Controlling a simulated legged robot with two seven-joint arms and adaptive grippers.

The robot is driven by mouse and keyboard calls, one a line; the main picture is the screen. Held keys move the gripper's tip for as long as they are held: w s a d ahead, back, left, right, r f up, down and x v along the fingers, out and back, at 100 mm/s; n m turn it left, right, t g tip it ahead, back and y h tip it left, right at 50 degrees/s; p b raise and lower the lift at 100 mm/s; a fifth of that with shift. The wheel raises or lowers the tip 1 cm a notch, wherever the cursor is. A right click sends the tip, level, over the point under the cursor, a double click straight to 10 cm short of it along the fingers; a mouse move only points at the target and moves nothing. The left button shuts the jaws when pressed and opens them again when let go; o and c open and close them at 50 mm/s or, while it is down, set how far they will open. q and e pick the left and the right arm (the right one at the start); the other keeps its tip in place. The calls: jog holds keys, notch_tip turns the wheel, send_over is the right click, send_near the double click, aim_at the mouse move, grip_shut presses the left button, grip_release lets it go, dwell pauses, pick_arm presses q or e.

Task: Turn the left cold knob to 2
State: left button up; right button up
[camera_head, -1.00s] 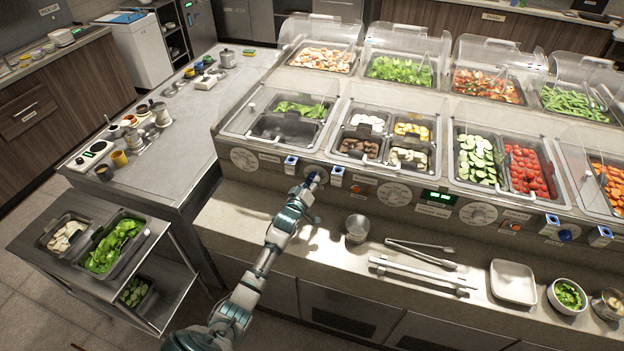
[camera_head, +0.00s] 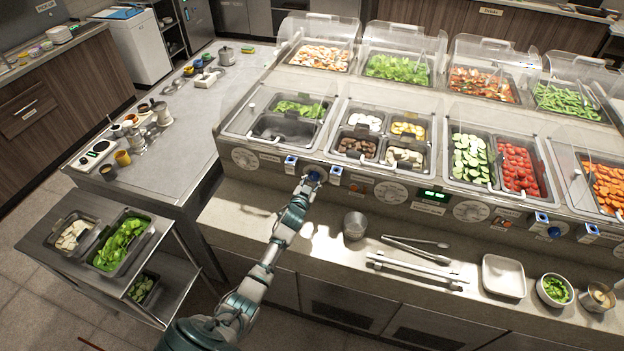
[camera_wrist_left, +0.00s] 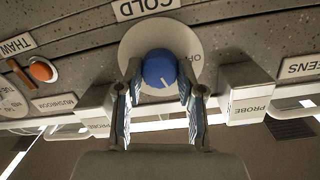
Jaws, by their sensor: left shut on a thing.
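The blue cold knob (camera_wrist_left: 160,70) sits on a round white dial plate (camera_wrist_left: 186,42) under a COLD label (camera_wrist_left: 146,8) in the left wrist view. A pale pointer line shows on the knob; most dial markings are hidden, and only part of OFF can be read. My left gripper (camera_wrist_left: 160,98) has a finger on each side of the knob and is shut on it. In the head view the left gripper (camera_head: 308,183) reaches the front panel at the knob (camera_head: 314,175), which it partly covers. My right gripper is not in view.
White probe holders (camera_wrist_left: 95,112) and (camera_wrist_left: 248,92) flank the gripper closely. An orange thaw button (camera_wrist_left: 41,70) is at the left of the wrist view. On the counter below stand a metal cup (camera_head: 355,225), tongs (camera_head: 415,245) and a white tray (camera_head: 503,276).

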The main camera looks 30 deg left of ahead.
pick_arm(q)
jog(key=shift+w+r+m, duration=0.1)
jog(key=shift+r+m, duration=0.1)
jog(key=shift+m, duration=0.55)
jog(key=shift+r+m, duration=0.15)
jog(key=shift+m, duration=0.6)
jog(key=o, duration=0.9)
jog(key=shift+o, duration=1.2)
jog(key=shift+w+f, duration=0.1)
jog(key=shift+f, duration=0.2)
jog(key=v, duration=1.2)
jog(key=shift+w+d, duration=0.1)
jog(key=shift+d, duration=0.05)
